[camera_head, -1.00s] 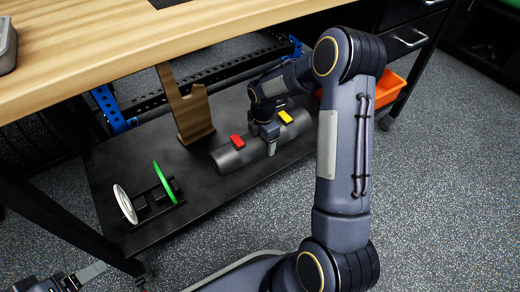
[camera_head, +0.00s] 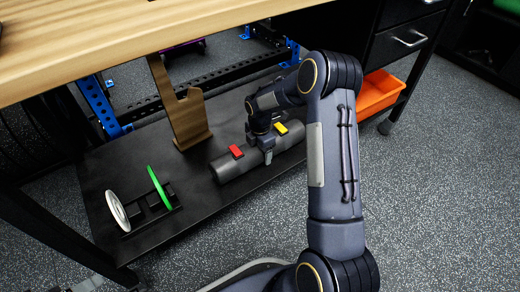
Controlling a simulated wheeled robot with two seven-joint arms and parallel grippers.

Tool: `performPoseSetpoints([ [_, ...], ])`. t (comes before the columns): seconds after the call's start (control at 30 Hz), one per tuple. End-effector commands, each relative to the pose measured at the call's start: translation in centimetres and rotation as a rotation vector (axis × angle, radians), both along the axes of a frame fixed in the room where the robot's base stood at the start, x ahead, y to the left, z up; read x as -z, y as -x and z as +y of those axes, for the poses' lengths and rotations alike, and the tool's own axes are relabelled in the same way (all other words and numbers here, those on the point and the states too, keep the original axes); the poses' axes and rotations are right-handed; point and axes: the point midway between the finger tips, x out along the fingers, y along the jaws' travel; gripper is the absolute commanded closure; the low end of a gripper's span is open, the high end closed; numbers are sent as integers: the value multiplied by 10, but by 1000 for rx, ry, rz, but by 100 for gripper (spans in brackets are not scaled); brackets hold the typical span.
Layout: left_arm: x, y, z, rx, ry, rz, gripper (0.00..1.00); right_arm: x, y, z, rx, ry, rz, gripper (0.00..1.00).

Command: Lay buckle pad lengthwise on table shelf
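The buckle pad is a dark grey roll (camera_head: 227,168) with a red buckle (camera_head: 236,151) and a yellow buckle (camera_head: 282,128). It lies lengthwise on the black table shelf (camera_head: 100,172), roughly along its long side. My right gripper (camera_head: 267,154) is over the pad's middle, between the two buckles. One finger shows against the pad's near side; the other is hidden, so its grip is unclear. Only a light grey tip of my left gripper (camera_head: 88,285) shows at the bottom left edge, away from the pad.
A rack with a white disc (camera_head: 117,210) and a green disc (camera_head: 159,186) stands at the shelf's left. A brown stand (camera_head: 180,115) is behind the pad. The wooden tabletop (camera_head: 150,40) hangs above. An orange bin (camera_head: 378,92) is at the right.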

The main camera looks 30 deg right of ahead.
Motion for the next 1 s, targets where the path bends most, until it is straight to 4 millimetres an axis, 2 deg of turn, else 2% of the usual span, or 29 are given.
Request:
performPoseSetpoints([
  [0.03,0,0,0,0,0,0,24,0,0,0,0,0,0,19],
  [0.17,0,0,0,0,0,0,24,0,0,0,0,0,0,3],
  [0.5,1,0,0,0,0,0,24,-4,0,0,0,0,-2,3],
  [0.67,-14,0,0,0,0,0,24,-30,-1,0,0,0,-3,3],
  [1.0,-46,0,0,0,0,0,24,-101,0,0,0,0,-2,3],
])
